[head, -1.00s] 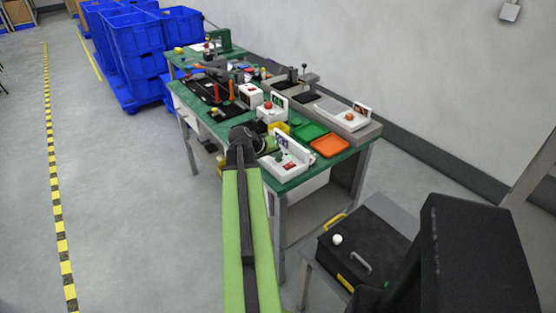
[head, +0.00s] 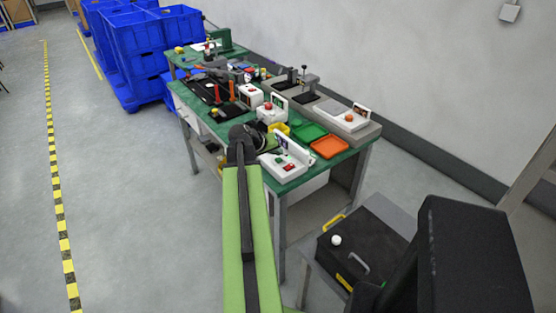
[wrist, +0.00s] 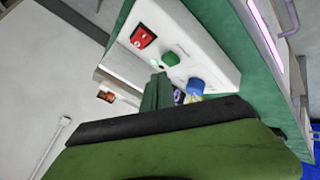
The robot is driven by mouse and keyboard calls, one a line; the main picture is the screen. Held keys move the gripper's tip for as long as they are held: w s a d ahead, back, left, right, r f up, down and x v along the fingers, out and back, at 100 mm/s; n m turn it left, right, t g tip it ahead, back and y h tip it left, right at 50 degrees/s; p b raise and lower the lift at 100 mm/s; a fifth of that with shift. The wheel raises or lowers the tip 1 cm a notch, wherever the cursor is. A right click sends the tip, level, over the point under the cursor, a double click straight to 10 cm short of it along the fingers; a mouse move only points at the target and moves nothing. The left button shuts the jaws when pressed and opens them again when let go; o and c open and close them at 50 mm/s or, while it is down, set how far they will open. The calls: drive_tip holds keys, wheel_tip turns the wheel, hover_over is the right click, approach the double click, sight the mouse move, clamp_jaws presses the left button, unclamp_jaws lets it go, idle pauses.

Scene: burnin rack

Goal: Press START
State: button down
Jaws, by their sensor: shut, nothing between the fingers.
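The white control box (head: 283,166) stands at the near end of the green bench, with an upright panel at its back. In the wrist view its white face (wrist: 205,45) carries a red rocker switch (wrist: 143,37), a green button (wrist: 171,59) and a blue knob (wrist: 196,86). The labels are too small to read. My gripper (head: 266,143) is at the box's left side in the head view, partly hidden by my arm. In the wrist view its shut, empty fingers (wrist: 157,88) point toward the green button. I cannot tell whether they touch the box.
Green (head: 309,131) and orange (head: 329,147) trays lie behind the box. Another white box with a red button (head: 270,111) and a grey fixture (head: 350,122) stand farther along. A black case (head: 365,245) is at lower right. Blue crates (head: 140,45) are stacked behind; the left floor is clear.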

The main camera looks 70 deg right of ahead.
sight(277, 160)
wheel_tip(277, 160, up, 5)
drive_tip(key=p, duration=0.4)
drive_tip(key=shift+p, duration=0.35)
drive_tip(key=shift+f, duration=0.1)
